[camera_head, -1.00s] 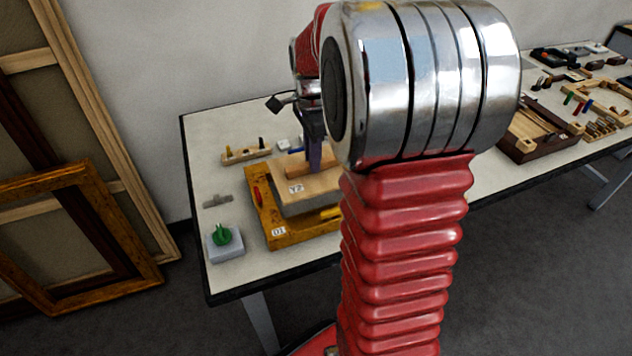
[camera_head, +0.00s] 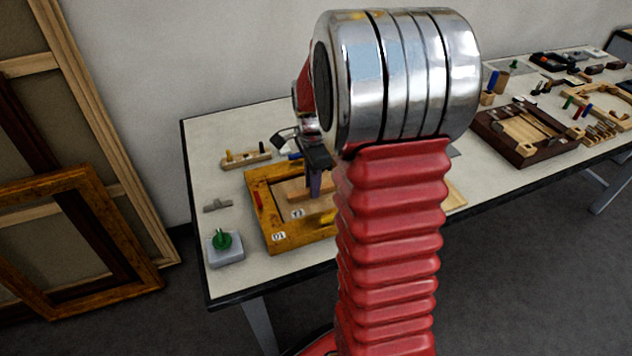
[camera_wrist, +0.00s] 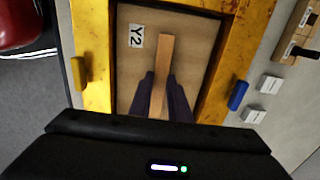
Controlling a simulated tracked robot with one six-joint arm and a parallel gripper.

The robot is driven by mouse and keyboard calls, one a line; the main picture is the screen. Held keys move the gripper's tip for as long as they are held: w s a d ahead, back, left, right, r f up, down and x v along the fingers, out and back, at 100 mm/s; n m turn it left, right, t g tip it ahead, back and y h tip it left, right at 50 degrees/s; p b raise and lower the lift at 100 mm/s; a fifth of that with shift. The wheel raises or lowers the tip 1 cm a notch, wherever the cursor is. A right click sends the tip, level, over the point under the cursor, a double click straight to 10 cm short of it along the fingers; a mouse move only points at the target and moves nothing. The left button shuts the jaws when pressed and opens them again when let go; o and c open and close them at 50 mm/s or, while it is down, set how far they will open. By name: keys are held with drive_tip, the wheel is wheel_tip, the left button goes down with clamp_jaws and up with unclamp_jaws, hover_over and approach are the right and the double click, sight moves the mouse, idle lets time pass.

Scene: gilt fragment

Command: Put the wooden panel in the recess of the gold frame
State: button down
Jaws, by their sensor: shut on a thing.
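The wooden panel (camera_head: 284,211), a flat board tagged Y2, shows inside the outline of the gold frame's opening in both views. A raised wooden bar (camera_wrist: 166,50) stands on the panel (camera_wrist: 190,62) as a handle. The gold frame (camera_head: 262,222), tagged D1, lies flat on the table; its worn yellow rim also shows in the wrist view (camera_wrist: 92,40). My gripper (camera_wrist: 160,85) is shut on the bar, its dark fingers pointing down. Dark gaps show along the panel's sides, wider at the right. I cannot tell whether the panel rests on the recess floor. My arm hides the frame's right part.
Coloured tabs sit on the frame's rim, among them a yellow one (camera_wrist: 78,73) and a blue one (camera_wrist: 238,95). A grey block with a green knob (camera_head: 223,241) stands front left. A peg rack (camera_head: 246,159) stands behind. A dark wooden tray (camera_head: 520,135) lies far right.

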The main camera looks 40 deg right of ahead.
drive_tip(key=shift+f, duration=0.1)
drive_tip(key=c, duration=1.6)
unclamp_jaws()
drive_tip(key=shift+c, duration=0.2)
wheel_tip(320, 180, up, 12)
